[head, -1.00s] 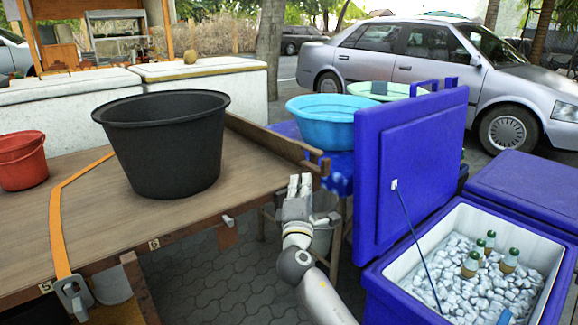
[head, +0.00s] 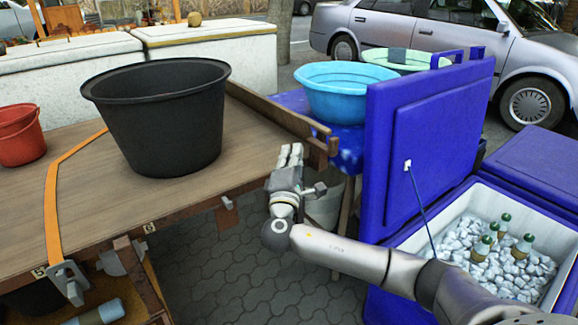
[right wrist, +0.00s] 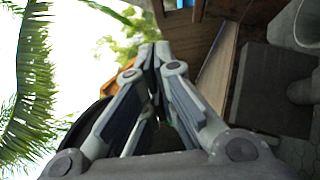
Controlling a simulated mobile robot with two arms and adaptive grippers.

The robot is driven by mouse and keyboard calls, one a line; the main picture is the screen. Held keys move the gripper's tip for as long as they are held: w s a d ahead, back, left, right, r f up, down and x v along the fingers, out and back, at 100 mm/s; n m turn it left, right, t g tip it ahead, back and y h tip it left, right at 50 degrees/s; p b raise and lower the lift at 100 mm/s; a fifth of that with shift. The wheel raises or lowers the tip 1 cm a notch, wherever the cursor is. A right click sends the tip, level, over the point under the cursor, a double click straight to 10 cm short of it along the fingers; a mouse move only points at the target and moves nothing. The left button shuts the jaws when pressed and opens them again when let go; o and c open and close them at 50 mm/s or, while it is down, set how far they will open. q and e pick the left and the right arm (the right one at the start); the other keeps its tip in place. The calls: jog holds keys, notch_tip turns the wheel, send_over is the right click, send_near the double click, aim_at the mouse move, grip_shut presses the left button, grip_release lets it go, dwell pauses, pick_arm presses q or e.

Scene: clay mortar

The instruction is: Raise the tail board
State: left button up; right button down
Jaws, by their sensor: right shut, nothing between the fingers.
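The wooden cart bed (head: 60,215) fills the left of the head view, with a low wooden rail (head: 272,115) along its right side. A small brown wooden piece (head: 227,214) hangs below its front edge. I cannot tell for sure which part is the tail board; any lowered board is mostly hidden under the bed edge. My right gripper (head: 290,156) is shut and empty, fingers pointing up, just off the bed's right front corner by the rail's end. In the right wrist view its fingers (right wrist: 153,52) meet, with brown wood (right wrist: 218,68) beside them. My left gripper is out of view.
A black tub (head: 157,125), an orange strap (head: 52,205) and a red bucket (head: 20,137) are on the bed. An open blue cooler lid (head: 425,150) and ice box (head: 465,205) stand close on the right. A blue basin (head: 343,95) is behind. Paving is below.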

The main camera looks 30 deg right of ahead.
aim_at(317, 125)
jog(key=x, duration=0.4)
jog(key=shift+s+d+r, duration=0.1)
jog(key=shift+d+r, duration=0.15)
jog(key=shift+d, duration=0.35)
jog(key=shift+d+r, duration=0.25)
jog(key=shift+d, duration=0.3)
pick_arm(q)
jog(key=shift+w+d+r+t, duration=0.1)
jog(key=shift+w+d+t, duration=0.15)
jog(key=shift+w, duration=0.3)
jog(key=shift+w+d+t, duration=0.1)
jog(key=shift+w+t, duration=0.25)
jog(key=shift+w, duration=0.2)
pick_arm(e)
jog(key=shift+d+r, duration=0.2)
jog(key=shift+d, duration=0.3)
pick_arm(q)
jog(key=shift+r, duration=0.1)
pick_arm(e)
jog(key=shift+r, duration=0.1)
